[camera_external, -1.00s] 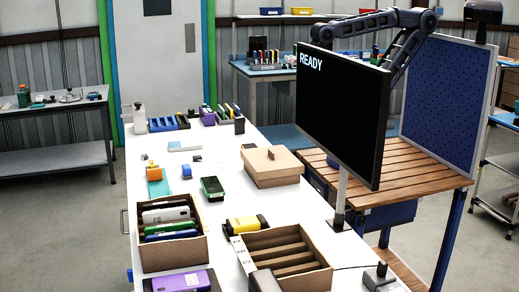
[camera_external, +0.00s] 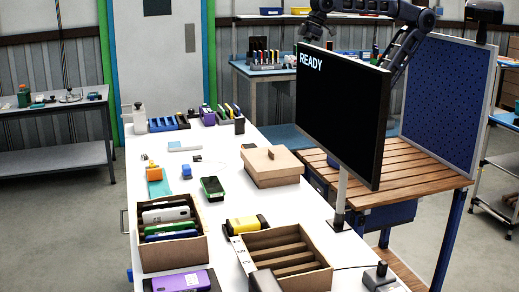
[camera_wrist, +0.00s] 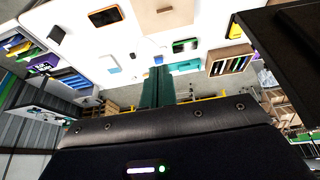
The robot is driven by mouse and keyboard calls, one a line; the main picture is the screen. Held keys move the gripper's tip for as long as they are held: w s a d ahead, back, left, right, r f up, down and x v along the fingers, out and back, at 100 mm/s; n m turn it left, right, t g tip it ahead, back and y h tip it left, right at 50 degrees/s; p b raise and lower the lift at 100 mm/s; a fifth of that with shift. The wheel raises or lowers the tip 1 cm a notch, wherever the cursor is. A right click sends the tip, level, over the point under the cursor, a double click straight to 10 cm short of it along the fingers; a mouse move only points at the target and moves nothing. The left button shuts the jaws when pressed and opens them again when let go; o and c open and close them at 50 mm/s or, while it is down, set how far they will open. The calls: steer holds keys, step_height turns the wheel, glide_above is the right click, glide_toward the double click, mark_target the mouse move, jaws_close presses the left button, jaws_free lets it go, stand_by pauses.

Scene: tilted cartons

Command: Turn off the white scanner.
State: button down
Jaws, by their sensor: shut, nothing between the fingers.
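A white flat device (camera_external: 166,214), probably the white scanner, stands tilted among other devices in the left brown carton (camera_external: 172,258) in the external view. Its lower part is hidden by the devices in front, and no switch or light on it can be made out. My gripper (camera_external: 315,30) is high above the monitor's top left corner, far from that carton. In the wrist view my gripper's teal fingers (camera_wrist: 158,72) are together with nothing between them. I cannot pick out the white device in the wrist view.
The black monitor (camera_external: 342,115) reading READY stands on the table's right side. A slatted carton (camera_external: 285,268), yellow device (camera_external: 243,224), green-edged device (camera_external: 212,187) and lidded wooden box (camera_external: 272,170) lie on the white table (camera_external: 215,228). Bare tabletop shows between them.

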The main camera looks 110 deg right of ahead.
steer(key=w+a+r, duration=0.5)
steer(key=w+r, duration=0.2)
steer(key=w, duration=0.3)
steer(key=w+a+r, duration=0.3)
steer(key=w+a, duration=0.5)
steer(key=a, duration=0.3)
steer(key=w+a+r, duration=0.3)
steer(key=w+a, duration=0.5)
steer(key=a, duration=0.3)
steer(key=a+f, duration=0.2)
steer(key=a, duration=2.9)
steer(key=s+a+f+t, duration=0.1)
steer(key=s+a+f, duration=0.4)
steer(key=s+a, duration=0.45)
steer(key=s+a+f+t, duration=0.1)
steer(key=s+a+f, duration=0.3)
steer(key=s+a, duration=0.55)
steer(key=s+a+f+t, duration=0.1)
steer(key=s+a+f, duration=0.45)
steer(key=a, duration=0.85)
step_height(320, 180, down, 26)
steer(key=shift+s+f, duration=0.15)
steer(key=shift+f, duration=0.05)
